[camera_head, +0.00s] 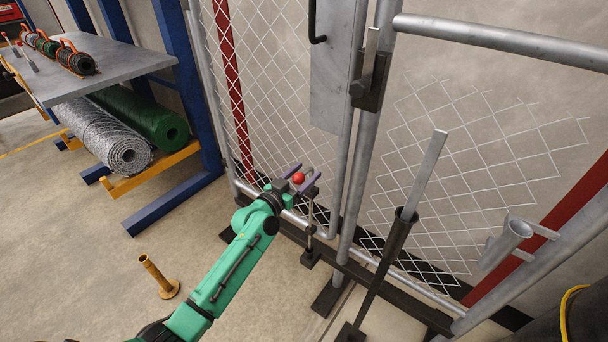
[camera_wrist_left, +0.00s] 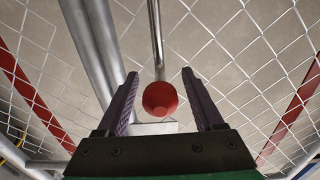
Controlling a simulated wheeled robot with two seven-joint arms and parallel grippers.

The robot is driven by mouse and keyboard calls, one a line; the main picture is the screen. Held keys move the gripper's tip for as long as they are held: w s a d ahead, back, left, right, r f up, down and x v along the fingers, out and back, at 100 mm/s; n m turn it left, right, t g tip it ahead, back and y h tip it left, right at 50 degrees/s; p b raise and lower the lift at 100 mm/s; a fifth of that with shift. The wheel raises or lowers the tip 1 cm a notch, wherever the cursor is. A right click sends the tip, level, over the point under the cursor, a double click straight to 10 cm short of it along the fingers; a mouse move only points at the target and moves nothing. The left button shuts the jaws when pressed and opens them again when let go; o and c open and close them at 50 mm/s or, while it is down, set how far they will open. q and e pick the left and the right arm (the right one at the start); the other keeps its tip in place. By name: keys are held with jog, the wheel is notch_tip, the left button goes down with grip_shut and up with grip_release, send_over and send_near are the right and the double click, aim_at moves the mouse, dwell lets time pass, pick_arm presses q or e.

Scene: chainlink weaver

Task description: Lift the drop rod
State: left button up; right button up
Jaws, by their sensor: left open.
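The drop rod (camera_head: 309,217) is a thin grey metal rod at the foot of the chain-link gate, with a red ball knob (camera_head: 298,178) near its top. My left gripper (camera_head: 303,181) is open, with its two purple fingers on either side of the knob. In the left wrist view the red knob (camera_wrist_left: 160,98) lies between the fingers, with a gap on each side. The rod (camera_wrist_left: 155,35) runs away from it toward the top of that picture. My right gripper is not in view.
The gate's mesh (camera_head: 262,75) and a steel post (camera_head: 358,170) stand close to my left gripper. A dark tube with a flat bar (camera_head: 425,175) stands to the right. A yellow post (camera_head: 158,275) stands on the floor at left, near a rack with mesh rolls (camera_head: 105,135).

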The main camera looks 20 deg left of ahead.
pick_arm(q)
grip_shut()
dwell(1.4)
